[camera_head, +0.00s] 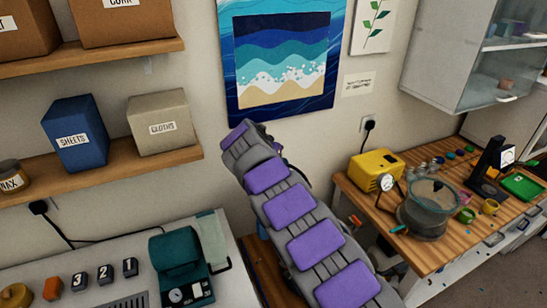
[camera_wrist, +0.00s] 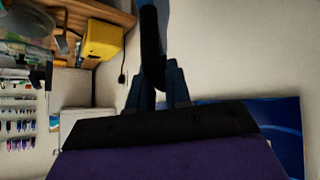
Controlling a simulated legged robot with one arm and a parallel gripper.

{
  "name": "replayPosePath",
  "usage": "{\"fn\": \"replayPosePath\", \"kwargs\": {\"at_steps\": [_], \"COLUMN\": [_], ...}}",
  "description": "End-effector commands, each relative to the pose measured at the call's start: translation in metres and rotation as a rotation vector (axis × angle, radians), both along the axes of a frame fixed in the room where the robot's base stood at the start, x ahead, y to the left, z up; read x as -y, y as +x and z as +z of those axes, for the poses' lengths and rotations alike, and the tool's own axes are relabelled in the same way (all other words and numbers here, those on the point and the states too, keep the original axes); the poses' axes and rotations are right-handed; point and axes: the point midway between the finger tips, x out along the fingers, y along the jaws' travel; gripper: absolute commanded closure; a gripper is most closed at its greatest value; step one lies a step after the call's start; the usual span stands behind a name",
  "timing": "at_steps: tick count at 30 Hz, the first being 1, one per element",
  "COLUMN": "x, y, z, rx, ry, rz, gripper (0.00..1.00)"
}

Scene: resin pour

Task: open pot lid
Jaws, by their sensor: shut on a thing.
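A round pot (camera_head: 426,218) with a grey base and clear-looking upper wall stands on the wooden bench at right. Its top (camera_head: 434,190) looks greyish brown with a small dark spot; I cannot tell whether this is a lid. A white-faced gauge (camera_head: 386,183) is at its left rim. My gripper (camera_wrist: 157,85) shows in the wrist view, its blue-grey fingers shut on a dark, curved, bar-like thing (camera_wrist: 152,45). I cannot tell what that thing belongs to. In the head view my purple-padded arm hides the gripper.
A yellow box (camera_head: 376,170) sits behind the pot, and it also shows in the wrist view (camera_wrist: 102,40). Small cups (camera_head: 489,206) and a black stand (camera_head: 490,167) are at its right. A teal device (camera_head: 180,268) is on the left table. Shelves and a cabinet (camera_head: 455,50) flank the wall.

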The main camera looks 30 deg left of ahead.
Motion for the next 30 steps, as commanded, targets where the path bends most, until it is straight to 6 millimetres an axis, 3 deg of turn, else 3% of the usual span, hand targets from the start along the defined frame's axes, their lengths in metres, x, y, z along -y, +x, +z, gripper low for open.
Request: {"fn": "replayPosePath", "kwargs": {"at_steps": [5, 6, 12, 23, 30], "x": [0.001, 0.001, 0.002, 0.004, 0.003], "y": [0.000, 0.000, 0.000, -0.005, -0.027], "z": [-0.003, -0.003, -0.001, 0.005, 0.029], "rx": [-0.005, -0.005, -0.003, 0.000, 0.004], "ry": [-0.003, -0.003, -0.001, 0.000, 0.001], "rz": [-0.003, -0.003, -0.002, -0.003, -0.003], "gripper": [1.00, 0.81, 0.62, 0.62, 0.62]}}
